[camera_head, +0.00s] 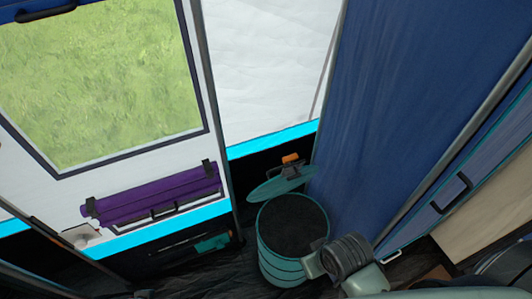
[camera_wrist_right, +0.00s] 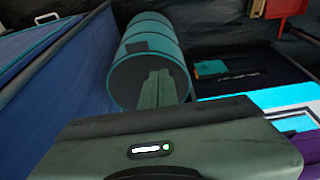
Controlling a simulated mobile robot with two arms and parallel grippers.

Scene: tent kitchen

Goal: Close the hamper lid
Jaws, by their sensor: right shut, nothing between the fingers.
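The hamper (camera_head: 280,262) is a round teal bin with dark bands and a dark inside, standing on the floor. Its teal lid (camera_head: 283,184) is open, tilted up above the far rim. The lid does not show clearly in the wrist view. My left gripper is not in view.
A blue fabric wall (camera_head: 405,110) rises close on the right of the hamper. A small orange and dark object (camera_head: 291,158) is behind the lid. A purple roll (camera_head: 160,195) hangs below the window at left. Dark floor lies left of the hamper.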

